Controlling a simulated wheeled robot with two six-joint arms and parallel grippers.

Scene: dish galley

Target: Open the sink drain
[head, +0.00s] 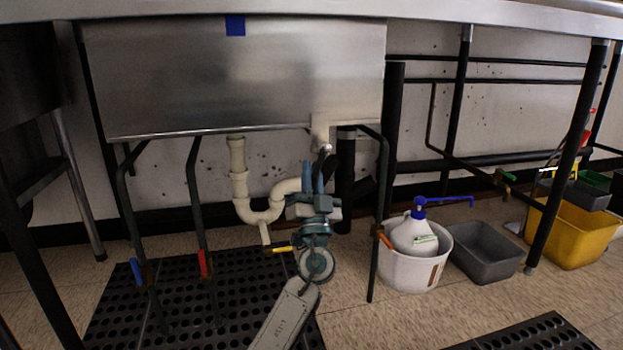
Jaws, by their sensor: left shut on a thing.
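The steel sink basin (235,80) hangs under the counter, with a cream drain pipe and curved trap (240,185) below it. A beige fitting (322,127) sits at the basin's lower right edge, with a small shiny metal end (325,150) beneath it that looks like a drain handle. My left gripper (314,168) reaches up from below, its fingertips close under this metal end. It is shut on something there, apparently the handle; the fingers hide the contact. Whether the drain is open cannot be seen. My right gripper is not in view.
Dark pipes carry blue (136,271), red (203,263) and orange (385,240) valve handles; a yellow handle (283,249) sits beside my left wrist. A white bucket (400,272) with a pump bottle, a grey bin (488,257) and a yellow bucket (580,232) stand right. A perforated black mat (110,315) lies left.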

